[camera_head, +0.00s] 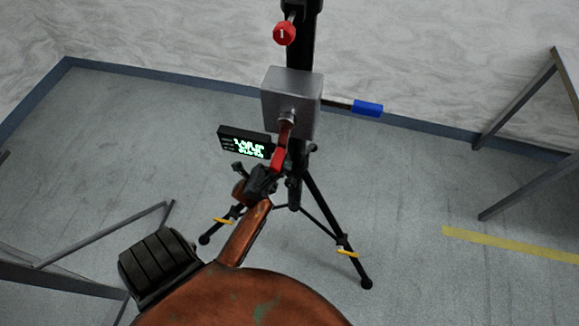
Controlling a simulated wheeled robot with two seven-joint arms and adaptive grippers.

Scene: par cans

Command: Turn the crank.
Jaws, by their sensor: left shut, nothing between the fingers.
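A grey winch box (290,95) is fixed to a black upright stand (301,55) in the middle of the view. A red crank arm (279,158) hangs down from the round metal hub on the front of the box. My left gripper (262,182) is black, at the end of my copper-coloured arm, just below and left of the crank's lower end. Its fingers are shut with nothing between them. The crank's lower end is partly hidden by the gripper, and I cannot tell whether they touch. My right gripper is out of view.
A small black display (246,143) with green text is left of the crank. A red knob (284,33) is above, and a blue grip (368,108) sticks out right. The stand's tripod legs (325,217) spread below. Grey frames stand at both sides. Open floor lies right.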

